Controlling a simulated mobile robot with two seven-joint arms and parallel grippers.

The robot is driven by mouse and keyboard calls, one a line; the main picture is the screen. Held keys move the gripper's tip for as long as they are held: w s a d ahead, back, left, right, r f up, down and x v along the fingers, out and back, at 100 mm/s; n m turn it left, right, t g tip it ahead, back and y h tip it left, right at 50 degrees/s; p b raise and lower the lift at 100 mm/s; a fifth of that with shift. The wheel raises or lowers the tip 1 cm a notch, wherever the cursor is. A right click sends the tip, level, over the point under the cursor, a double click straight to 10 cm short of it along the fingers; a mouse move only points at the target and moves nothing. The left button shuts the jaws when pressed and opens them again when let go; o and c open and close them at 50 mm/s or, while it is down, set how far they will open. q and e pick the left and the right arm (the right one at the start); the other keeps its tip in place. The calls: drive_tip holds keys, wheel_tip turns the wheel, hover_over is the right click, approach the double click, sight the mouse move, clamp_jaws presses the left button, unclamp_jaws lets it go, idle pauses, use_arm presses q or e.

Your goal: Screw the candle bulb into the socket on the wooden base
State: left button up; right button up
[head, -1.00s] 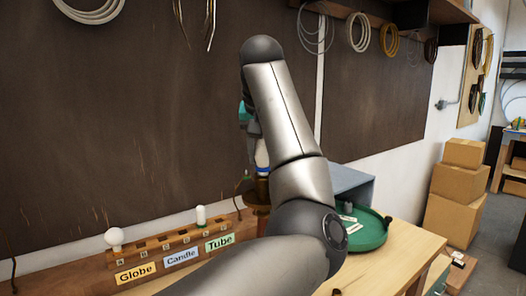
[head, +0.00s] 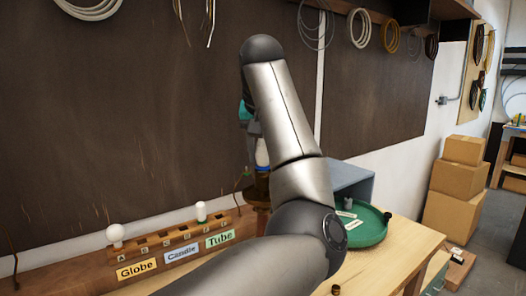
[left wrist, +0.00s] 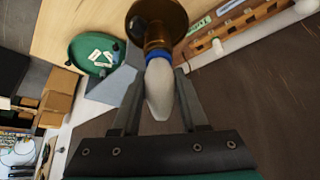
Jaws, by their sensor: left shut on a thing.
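The candle bulb is white and tapered, seen in the left wrist view (left wrist: 159,92) and partly in the head view (head: 262,152). My left gripper (left wrist: 160,76) is shut on it, one finger on each side. A blue ring (left wrist: 157,56) shows at the bulb's lower end, in line with the brown socket (left wrist: 157,38). The amber-brown round base (left wrist: 174,12) lies beyond the socket and is cut off by the frame edge. In the head view my left arm hides much of the base (head: 254,192). I cannot tell how deep the bulb sits. My right gripper is out of view.
A wooden rack (head: 165,246) labelled Globe, Candle and Tube holds a globe bulb (head: 115,235) and a tube bulb (head: 201,211). A green tray (head: 372,232) with white tags and a blue-grey box (head: 350,178) stand right of my arm. Cardboard boxes (head: 452,190) are farther right.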

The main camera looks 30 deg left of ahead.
use_arm(q)
clamp_jaws()
drive_tip(key=shift+a+r+m+h+p, duration=0.15)
drive_tip(key=shift+m+h+p, duration=0.3)
drive_tip(key=shift+m, duration=0.55)
drive_tip(key=m+h+p, duration=0.1)
drive_tip(key=m+p, duration=0.1)
drive_tip(key=p, duration=0.1)
drive_tip(key=m+h+p, duration=0.1)
drive_tip(key=m+p, duration=0.2)
drive_tip(key=p, duration=0.1)
drive_tip(key=shift+r+t+h, duration=0.15)
drive_tip(key=shift+t+h, duration=0.2)
drive_tip(key=shift+t, duration=0.05)
drive_tip(key=shift+m+p, duration=0.5)
drive_tip(key=shift+p, duration=0.1)
drive_tip(key=shift+f, duration=0.25)
